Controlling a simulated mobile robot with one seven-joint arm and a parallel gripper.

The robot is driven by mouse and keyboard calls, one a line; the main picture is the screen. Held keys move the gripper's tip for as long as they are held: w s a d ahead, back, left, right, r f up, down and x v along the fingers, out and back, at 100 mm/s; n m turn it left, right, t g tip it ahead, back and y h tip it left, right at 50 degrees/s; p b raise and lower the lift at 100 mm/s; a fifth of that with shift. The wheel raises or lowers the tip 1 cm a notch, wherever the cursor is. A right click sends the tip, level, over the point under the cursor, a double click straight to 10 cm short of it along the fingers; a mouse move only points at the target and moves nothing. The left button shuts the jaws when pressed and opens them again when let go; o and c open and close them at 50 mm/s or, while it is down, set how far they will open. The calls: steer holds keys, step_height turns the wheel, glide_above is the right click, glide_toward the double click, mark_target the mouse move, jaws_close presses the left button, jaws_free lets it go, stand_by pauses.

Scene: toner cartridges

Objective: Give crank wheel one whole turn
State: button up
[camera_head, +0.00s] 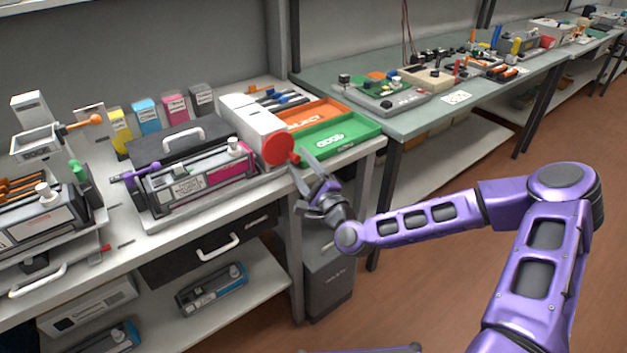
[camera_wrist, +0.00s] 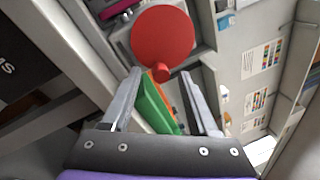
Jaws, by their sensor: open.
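The crank wheel is a red disc (camera_head: 278,147) on the right end of a white box-shaped machine (camera_head: 250,122) on the bench. A small red handle knob (camera_head: 295,158) sticks out near its rim at the lower right. My gripper (camera_head: 300,170) is open and empty, its fingers pointing toward the wheel from the right. In the wrist view the red wheel (camera_wrist: 163,40) is above and ahead of the fingertips. The knob (camera_wrist: 160,72) shows between the two fingers of my gripper (camera_wrist: 162,82), near their tips. I cannot tell if either finger touches it.
A green tray (camera_head: 338,133) and an orange tray (camera_head: 303,112) lie behind the wheel. A toner cartridge (camera_head: 205,172) in a grey cradle is to the left. A black bin (camera_head: 328,275) stands below the bench. The floor at right is clear.

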steer(key=p+v, duration=0.2)
steer(key=v, duration=1.5)
steer(key=shift+p, duration=0.4)
